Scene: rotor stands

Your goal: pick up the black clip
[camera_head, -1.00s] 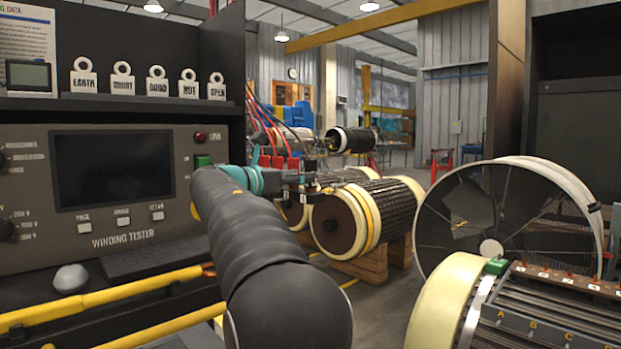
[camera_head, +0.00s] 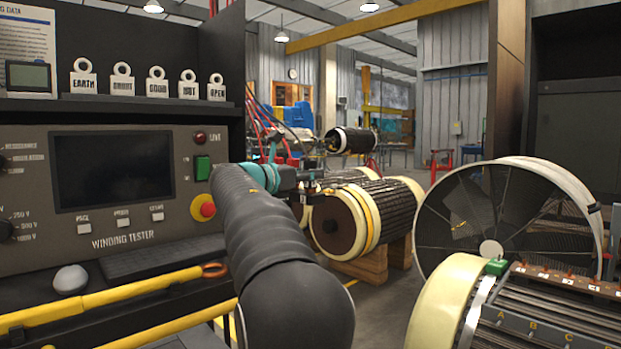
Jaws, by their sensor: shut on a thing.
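My gripper (camera_head: 309,187) shows small and partly hidden at the end of my dark arm, just past the teal wrist joint. It is shut on a small dark thing, which looks like the black clip (camera_head: 313,175), though its outline blends with the dark fingers. The gripper is in front of the large wound rotors in this view. Whether the clip touches anything behind it cannot be told.
A winding tester (camera_head: 112,190) stands on the left, with yellow-handled tools (camera_head: 110,297) before it. Wound rotors (camera_head: 362,218) lie on wooden blocks behind the gripper. A rotor with a green clip (camera_head: 496,267) and a mesh hoop (camera_head: 480,215) stand on the right.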

